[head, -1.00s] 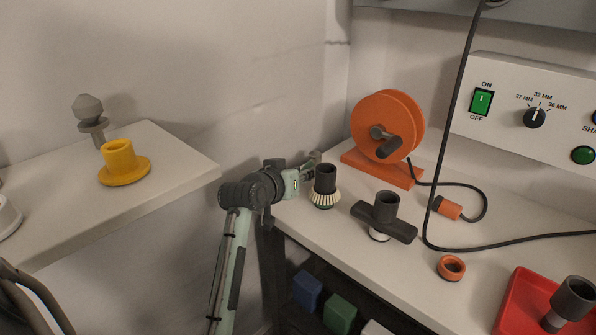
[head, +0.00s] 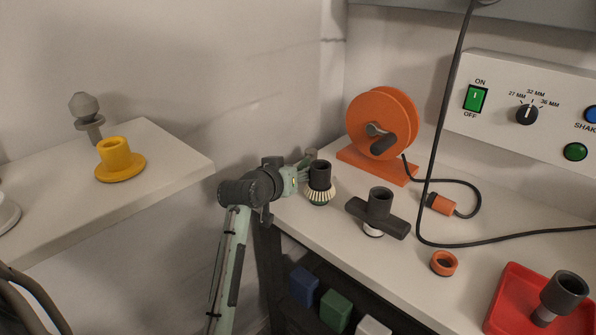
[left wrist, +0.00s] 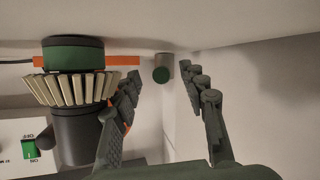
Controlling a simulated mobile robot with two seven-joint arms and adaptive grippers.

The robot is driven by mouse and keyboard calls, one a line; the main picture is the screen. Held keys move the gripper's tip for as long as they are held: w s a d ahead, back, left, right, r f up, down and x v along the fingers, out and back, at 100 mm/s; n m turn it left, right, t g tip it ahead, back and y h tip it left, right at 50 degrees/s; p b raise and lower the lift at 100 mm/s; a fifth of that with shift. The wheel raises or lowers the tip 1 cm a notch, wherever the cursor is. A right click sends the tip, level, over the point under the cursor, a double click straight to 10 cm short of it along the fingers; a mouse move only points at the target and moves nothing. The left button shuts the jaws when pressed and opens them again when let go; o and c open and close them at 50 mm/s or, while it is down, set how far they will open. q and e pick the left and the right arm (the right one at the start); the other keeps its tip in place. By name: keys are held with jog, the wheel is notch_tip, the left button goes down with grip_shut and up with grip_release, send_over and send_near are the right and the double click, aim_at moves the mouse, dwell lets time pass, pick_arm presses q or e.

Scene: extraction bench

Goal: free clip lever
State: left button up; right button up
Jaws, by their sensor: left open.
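No part stands out clearly as the clip lever, so I cannot tell which it is. My left gripper (head: 303,169) reaches the bench's far left corner. In the left wrist view my left gripper (left wrist: 162,78) is open and empty.
An orange reel (head: 385,120) stands behind. A black crossbar piece (head: 379,205), an orange ring (head: 444,263), an orange plug (head: 440,204) with cable, and a red tray (head: 510,305) are to the right. A side shelf (head: 150,185) holds a yellow flanged cup (head: 120,165).

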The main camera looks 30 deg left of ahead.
pick_arm(q)
jog(key=v, duration=1.2)
